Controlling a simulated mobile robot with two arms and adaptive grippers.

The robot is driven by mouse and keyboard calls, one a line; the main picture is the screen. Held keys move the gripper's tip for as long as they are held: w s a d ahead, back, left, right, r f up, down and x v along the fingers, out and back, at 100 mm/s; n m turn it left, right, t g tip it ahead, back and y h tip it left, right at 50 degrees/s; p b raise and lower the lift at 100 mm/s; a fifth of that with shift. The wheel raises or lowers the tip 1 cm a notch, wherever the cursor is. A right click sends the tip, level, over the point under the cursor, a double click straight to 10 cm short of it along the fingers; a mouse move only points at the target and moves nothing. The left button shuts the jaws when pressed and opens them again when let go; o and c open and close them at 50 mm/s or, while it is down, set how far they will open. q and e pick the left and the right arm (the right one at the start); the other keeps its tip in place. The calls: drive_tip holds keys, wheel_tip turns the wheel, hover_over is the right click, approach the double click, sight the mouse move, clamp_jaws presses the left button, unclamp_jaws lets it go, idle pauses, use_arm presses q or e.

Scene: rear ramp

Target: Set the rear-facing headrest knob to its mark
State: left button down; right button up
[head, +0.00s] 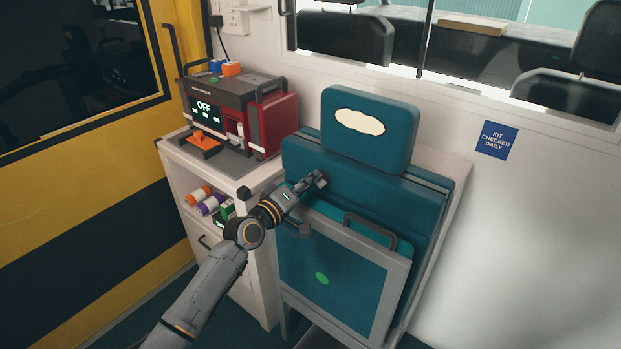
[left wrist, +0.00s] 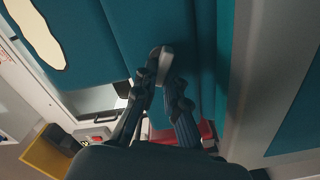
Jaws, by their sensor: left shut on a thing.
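A teal seat stands against the white wall, with a teal headrest (head: 372,150) bearing a cream oval patch. My left gripper (head: 318,179) reaches the upper backrest (head: 420,190), below and left of the headrest. In the left wrist view my left gripper (left wrist: 164,82) is shut on a small grey knob (left wrist: 160,58) close against teal padding. In the head view the knob is largely hidden by the fingers. I cannot make out the knob's mark or its setting in either view. My right gripper is not in view.
A cabinet (head: 262,185) left of the seat carries a red and grey device (head: 270,122) reading OFF. The folded seat panel (head: 330,265) with its grey frame lies just below my left gripper.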

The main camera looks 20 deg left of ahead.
use_arm(q)
drive_tip(key=n+p, duration=0.1)
drive_tip(key=n, duration=0.4)
drive_tip(key=shift+w+a+n, duration=0.1)
drive_tip(key=shift+n, duration=0.3)
idle(0.4)
drive_tip(key=c, duration=1.4)
unclamp_jaws()
drive_tip(key=shift+w+f, duration=0.1)
drive_tip(key=shift+f, duration=0.1)
drive_tip(key=v, duration=1.2)
